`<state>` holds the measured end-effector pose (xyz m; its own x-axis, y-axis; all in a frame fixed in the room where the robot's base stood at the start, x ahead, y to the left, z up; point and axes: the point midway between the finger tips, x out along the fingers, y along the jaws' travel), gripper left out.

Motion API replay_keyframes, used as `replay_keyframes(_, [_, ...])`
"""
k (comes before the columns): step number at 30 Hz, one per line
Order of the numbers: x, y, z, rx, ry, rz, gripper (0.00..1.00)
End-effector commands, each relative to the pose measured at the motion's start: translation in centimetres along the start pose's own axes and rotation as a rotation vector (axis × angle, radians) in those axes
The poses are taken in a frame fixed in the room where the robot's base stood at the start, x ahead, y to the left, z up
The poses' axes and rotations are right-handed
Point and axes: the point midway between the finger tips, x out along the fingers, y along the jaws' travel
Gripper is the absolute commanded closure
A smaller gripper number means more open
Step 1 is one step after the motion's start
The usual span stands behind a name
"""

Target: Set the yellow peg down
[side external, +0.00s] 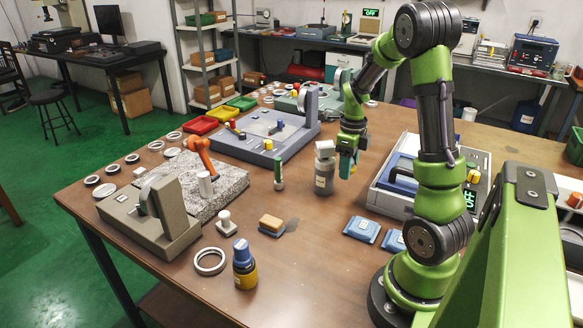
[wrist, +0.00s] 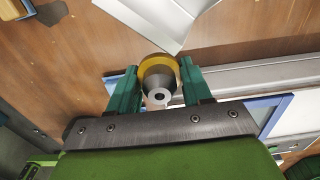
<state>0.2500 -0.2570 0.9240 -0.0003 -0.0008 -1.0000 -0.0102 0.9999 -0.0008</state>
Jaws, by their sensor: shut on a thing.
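The yellow peg (wrist: 157,66) shows end-on in the wrist view, a yellow disc with a grey tapered part and a small dark hole. It sits between the two green fingers of my gripper (wrist: 159,84), which is shut on it. In the side external view my gripper (side external: 348,164) points down above the table, just right of a grey jar (side external: 324,172). The fingers largely hide the peg there. I cannot tell how far its lower end is from the table.
Blue packets (side external: 361,229) lie in front. A blue-grey fixture plate (side external: 232,147) with upright pegs is at back left. A green tube (side external: 278,173) stands left of the jar. Bare wood (side external: 318,225) lies in front of the jar.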

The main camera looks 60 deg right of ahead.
Motion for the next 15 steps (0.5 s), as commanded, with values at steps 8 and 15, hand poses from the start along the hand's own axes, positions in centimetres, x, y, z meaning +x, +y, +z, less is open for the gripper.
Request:
replay_keyframes(8, [-0.1,-11.7,-2.0,-0.049,0.000,-0.001,0.97])
replay_keyframes(15, [-1.6,-13.6,-0.8,-0.214,-0.001,-0.001,0.97])
